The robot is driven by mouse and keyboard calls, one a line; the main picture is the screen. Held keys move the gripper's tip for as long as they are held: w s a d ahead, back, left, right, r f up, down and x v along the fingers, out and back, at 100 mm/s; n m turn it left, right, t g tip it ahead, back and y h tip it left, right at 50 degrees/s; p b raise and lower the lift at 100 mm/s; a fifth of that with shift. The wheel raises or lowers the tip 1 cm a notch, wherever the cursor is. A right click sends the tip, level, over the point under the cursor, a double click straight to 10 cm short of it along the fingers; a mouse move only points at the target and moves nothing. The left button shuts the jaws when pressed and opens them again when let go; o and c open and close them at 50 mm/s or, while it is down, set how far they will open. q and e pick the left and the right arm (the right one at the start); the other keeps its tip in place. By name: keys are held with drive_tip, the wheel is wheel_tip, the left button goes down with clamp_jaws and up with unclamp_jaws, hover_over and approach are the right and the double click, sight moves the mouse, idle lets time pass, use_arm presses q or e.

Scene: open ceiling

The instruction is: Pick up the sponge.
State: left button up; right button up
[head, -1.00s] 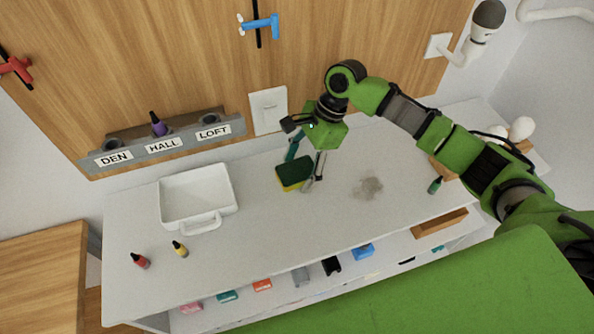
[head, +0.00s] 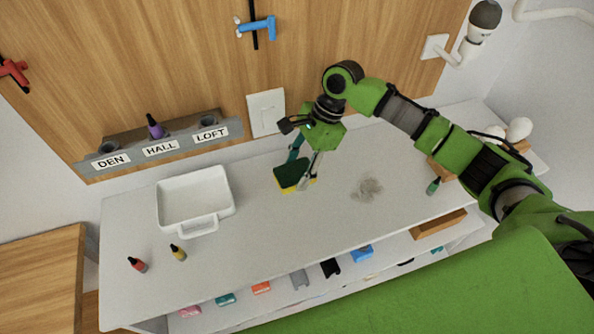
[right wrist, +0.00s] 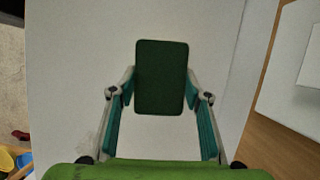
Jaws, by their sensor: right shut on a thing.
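The sponge (head: 290,176) is a block with a dark green top and a yellow lower part. It is on the white worktop, right of the white tray, in the head view. My right gripper (head: 303,170) is shut on it, with a finger on either side. In the right wrist view the sponge's dark green face (right wrist: 161,77) fills the space between the two fingertips of my right gripper (right wrist: 161,85). I cannot tell whether the sponge is clear of the worktop. My left gripper is not in view.
A white tray (head: 163,208) stands left on the worktop (head: 260,235). Red (head: 137,265) and yellow (head: 178,252) small bottles stand before it. A grey smudge (head: 367,188) and a green bottle (head: 433,186) are to the right. A labelled rack (head: 135,153) is at the back.

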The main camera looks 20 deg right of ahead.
sight(290, 175)
drive_tip(key=shift+f+b, duration=0.1)
drive_tip(key=shift+b, duration=0.25)
drive_tip(key=r, duration=0.1)
drive_tip(key=r+b, duration=0.1)
drive_tip(key=r, duration=0.2)
drive_tip(key=shift+s+a+r, duration=0.2)
drive_tip(key=shift+s+r, duration=0.05)
drive_tip(key=shift+s, duration=0.05)
drive_tip(key=s+a+r+b, duration=0.1)
drive_tip(key=s+a+r, duration=0.3)
drive_tip(key=s+r, duration=0.5)
drive_tip(key=s, duration=0.3)
drive_tip(key=shift+s+a+b, duration=0.15)
drive_tip(key=shift+s+b, duration=0.15)
drive_tip(key=shift+s, duration=0.05)
